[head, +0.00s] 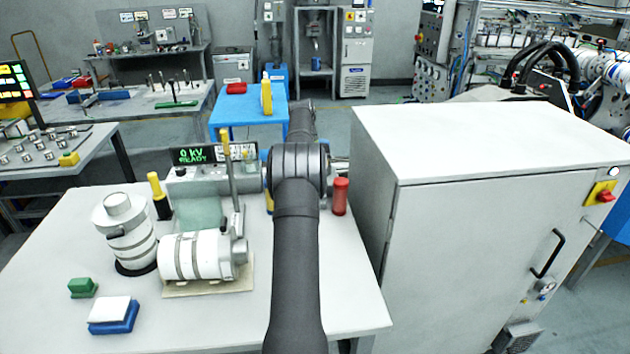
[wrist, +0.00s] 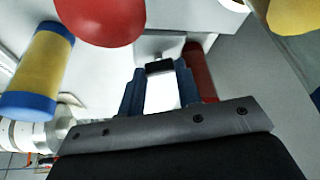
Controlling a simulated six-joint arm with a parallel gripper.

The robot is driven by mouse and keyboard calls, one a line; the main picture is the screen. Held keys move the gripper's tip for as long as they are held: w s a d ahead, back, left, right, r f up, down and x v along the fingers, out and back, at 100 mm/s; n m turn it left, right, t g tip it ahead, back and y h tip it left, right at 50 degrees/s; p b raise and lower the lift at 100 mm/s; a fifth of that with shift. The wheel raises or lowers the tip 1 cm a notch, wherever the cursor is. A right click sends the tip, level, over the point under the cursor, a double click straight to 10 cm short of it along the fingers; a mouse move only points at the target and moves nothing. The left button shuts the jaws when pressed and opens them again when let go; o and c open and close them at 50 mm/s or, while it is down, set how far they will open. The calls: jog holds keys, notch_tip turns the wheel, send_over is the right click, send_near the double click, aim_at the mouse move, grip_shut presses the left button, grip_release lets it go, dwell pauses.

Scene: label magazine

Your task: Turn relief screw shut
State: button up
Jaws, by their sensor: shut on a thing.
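In the wrist view my gripper (wrist: 159,76) has its two blue fingers on either side of a small black knob (wrist: 160,66), which looks like the relief screw. The fingers are shut on it at their tips. The knob sits against a pale grey body behind it; its threads and how far it is turned in do not show. In the head view my own dark arm hides the gripper and the screw.
A red cylinder (head: 340,196) stands close to the right finger and also shows in the wrist view (wrist: 200,72). A yellow-and-blue cylinder (wrist: 40,72) and a red rounded thing (wrist: 100,15) are nearby. A large grey cabinet (head: 470,230) bounds the right side.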

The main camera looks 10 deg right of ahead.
jog(key=shift+m, duration=0.6)
jog(key=o, duration=1)
jog(key=shift+r, duration=0.15)
jog(key=shift+r, duration=0.3)
jog(key=r, duration=0.3)
jog(key=shift+s+d+r, duration=0.2)
jog(key=shift+d+r, duration=0.2)
jog(key=s+d+r, duration=0.4)
jog(key=d, duration=0.1)
jog(key=s+d+r, duration=0.2)
jog(key=s+d, duration=0.1)
jog(key=shift+s+r, duration=0.1)
jog(key=shift+r, duration=0.1)
